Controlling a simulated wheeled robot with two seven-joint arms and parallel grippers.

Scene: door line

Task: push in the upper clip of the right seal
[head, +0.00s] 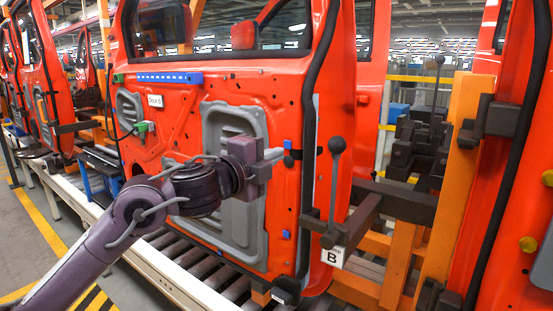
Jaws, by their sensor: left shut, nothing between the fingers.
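The orange-red door (285,85) stands upright in front of me. A black seal (309,130) runs down its right edge. A small blue clip (287,144) sits on the door panel beside the seal, with a small dark piece just below it. A second blue clip (286,234) sits lower along the same edge. My left gripper (274,156) is shut and empty, its fingertips pointing right, just left of the upper clip. I cannot tell whether the tips touch the door. How far either clip stands out is too small to tell. My right gripper is not in view.
A dark clamp arm (395,200) and an orange post (455,180) are farther right. A blue strip (170,77) lies on the door's upper left.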

